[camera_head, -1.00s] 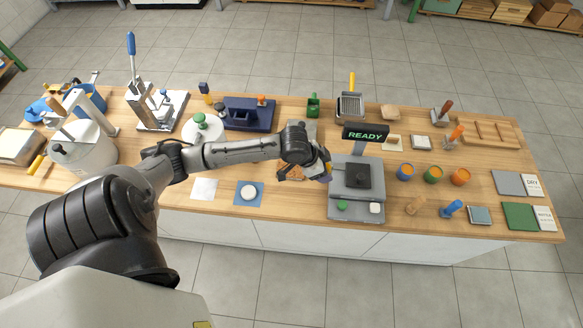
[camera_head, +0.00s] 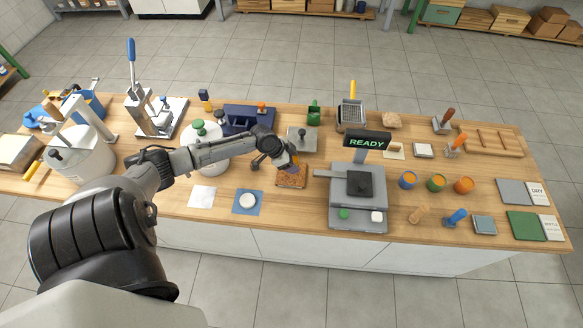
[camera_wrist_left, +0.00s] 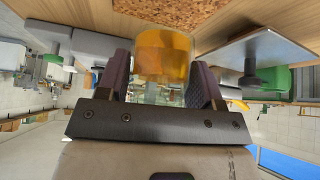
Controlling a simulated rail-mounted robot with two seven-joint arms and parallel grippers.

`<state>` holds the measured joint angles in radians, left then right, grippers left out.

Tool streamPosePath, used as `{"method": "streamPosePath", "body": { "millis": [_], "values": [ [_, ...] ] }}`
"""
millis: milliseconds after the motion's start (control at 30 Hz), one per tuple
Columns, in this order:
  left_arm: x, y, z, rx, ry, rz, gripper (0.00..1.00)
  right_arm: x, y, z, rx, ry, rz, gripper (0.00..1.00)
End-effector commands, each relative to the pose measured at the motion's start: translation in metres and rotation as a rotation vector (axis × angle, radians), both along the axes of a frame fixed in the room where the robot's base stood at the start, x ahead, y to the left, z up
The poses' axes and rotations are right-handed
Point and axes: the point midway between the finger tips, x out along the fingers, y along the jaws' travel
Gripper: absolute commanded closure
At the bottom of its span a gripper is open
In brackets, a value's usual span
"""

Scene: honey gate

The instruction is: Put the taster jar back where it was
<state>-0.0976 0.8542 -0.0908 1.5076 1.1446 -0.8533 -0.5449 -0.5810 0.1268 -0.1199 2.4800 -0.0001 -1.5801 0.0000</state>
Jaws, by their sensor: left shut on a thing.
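The taster jar, a small clear jar with amber honey, shows large in the left wrist view (camera_wrist_left: 163,55). My left gripper (camera_head: 292,164) is shut on it, with one dark finger on each side in the wrist view. In the head view the jar is mostly hidden by the gripper. The gripper is at the far edge of a brown cork mat (camera_head: 291,181), which also shows beyond the jar in the wrist view (camera_wrist_left: 195,14). I cannot tell whether the jar touches the mat. My right gripper is not in view.
A grey scale (camera_head: 358,210) with a READY display (camera_head: 367,141) stands right of the mat. A grey plate with a dark-handled tool (camera_head: 301,139) is behind it. A blue mat with a white disc (camera_head: 247,201) lies front left.

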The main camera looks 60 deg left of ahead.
Motion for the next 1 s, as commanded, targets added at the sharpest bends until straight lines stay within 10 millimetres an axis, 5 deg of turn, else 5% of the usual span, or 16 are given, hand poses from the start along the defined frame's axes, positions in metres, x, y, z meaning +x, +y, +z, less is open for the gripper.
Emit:
{"method": "streamPosePath", "body": {
  "millis": [433, 900, 933, 1000],
  "values": [
    [0.000, 0.003, -0.038, -0.003, -0.001, 0.001, 0.70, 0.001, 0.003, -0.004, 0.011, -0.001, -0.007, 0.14],
    [0.000, 0.003, -0.045, 0.000, -0.001, 0.000, 0.70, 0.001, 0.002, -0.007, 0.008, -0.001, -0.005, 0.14],
    [0.000, 0.003, -0.045, 0.000, -0.001, 0.000, 0.38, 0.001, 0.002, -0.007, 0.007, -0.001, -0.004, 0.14],
    [0.000, 0.003, -0.044, 0.000, -0.001, 0.000, 0.31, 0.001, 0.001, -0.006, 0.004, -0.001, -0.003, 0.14]
  ]
}}
